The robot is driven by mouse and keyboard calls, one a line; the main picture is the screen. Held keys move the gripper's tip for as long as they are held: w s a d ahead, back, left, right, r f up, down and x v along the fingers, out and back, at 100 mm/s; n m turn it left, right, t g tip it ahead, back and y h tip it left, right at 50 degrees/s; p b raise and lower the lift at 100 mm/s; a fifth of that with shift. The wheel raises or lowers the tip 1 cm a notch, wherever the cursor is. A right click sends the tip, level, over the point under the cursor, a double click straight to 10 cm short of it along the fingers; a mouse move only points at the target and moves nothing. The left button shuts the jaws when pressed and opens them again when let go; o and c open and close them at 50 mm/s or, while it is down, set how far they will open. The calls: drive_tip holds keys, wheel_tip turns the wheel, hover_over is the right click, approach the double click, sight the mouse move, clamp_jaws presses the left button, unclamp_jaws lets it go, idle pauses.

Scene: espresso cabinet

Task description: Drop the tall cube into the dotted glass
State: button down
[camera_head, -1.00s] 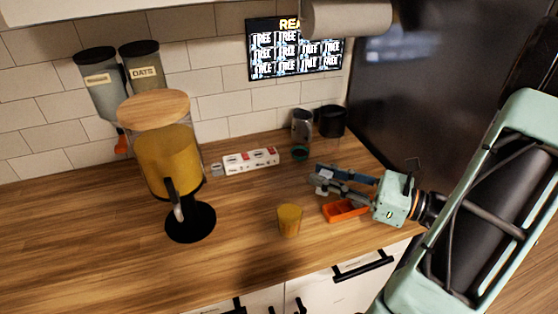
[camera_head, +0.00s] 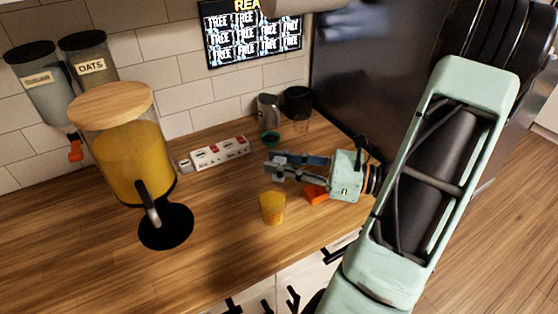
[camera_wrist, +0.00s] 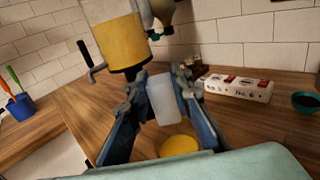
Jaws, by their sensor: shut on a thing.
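My gripper (camera_head: 271,166) is shut on a pale, whitish tall block (camera_wrist: 163,98), the tall cube, held tilted between the fingers in the wrist view. A yellow-orange glass (camera_head: 272,207) stands upright on the wooden counter, just in front of the gripper in the head view. In the wrist view the yellow round shape (camera_wrist: 180,145) low between the fingers appears to be this glass, partly hidden by my gripper. I cannot make out dots on it. In the head view the block is hardly visible at the fingertips.
A juice dispenser (camera_head: 130,160) with a wooden lid stands left on a black base. A white power strip (camera_head: 220,152), a green bowl (camera_head: 271,139), a grey cup (camera_head: 268,110) and a black container (camera_head: 297,101) are behind. The front-left counter is clear.

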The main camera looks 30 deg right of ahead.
drive_tip(key=shift+f+b, duration=0.95)
drive_tip(key=shift+f, duration=0.55)
drive_tip(key=c, duration=1.7)
unclamp_jaws()
drive_tip(key=shift+o, duration=0.2)
drive_tip(key=v, duration=1.2)
